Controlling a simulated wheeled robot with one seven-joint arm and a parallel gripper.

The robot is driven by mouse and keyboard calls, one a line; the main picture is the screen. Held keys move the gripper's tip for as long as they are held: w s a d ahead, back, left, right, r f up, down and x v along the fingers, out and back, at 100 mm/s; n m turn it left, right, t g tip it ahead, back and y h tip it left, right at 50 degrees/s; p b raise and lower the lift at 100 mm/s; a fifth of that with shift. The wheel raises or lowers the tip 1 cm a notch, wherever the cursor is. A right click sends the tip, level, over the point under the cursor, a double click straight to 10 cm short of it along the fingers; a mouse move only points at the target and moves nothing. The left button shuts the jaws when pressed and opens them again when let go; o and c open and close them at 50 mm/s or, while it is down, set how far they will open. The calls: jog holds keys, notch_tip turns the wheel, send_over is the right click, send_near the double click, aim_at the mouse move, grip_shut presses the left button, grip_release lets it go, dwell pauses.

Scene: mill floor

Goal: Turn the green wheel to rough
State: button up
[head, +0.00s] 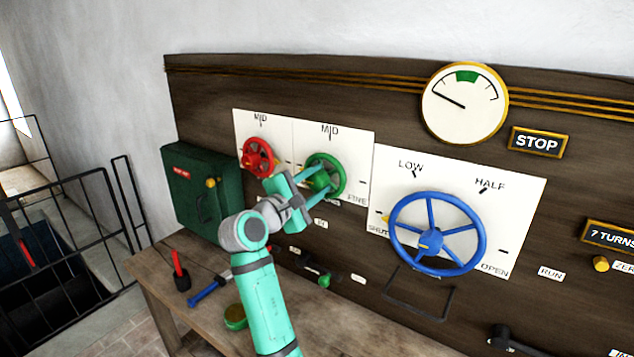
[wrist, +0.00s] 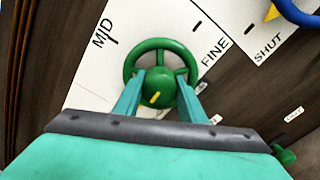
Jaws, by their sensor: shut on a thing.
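The green wheel (head: 342,181) is mounted on a white plate (head: 357,150) with MID above it and FINE at its lower right. My gripper (head: 318,180) reaches it from the lower left. In the wrist view the two fingers stand on either side of the green wheel's hub (wrist: 162,85), shut on it. A short yellow mark (wrist: 154,98) lies slanted on the hub; I cannot tell which label it points to. No ROUGH label is readable; my gripper and arm cover the plate's lower left in the head view.
A red wheel (head: 246,157) sits close on the left, a large blue wheel (head: 478,238) on the right. A dark green box (head: 196,196) is further left. The wooden bench (head: 160,282) below holds a red-handled tool (head: 177,262) and a blue one (head: 203,294).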

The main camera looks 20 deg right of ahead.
jog(key=shift+f, duration=0.2)
jog(key=o, duration=1.1)
jog(key=shift+r, duration=0.1)
jog(key=shift+c, duration=0.2)
jog(key=v, duration=1)
jog(key=shift+s+a, duration=0.25)
jog(key=shift+a, duration=0.05)
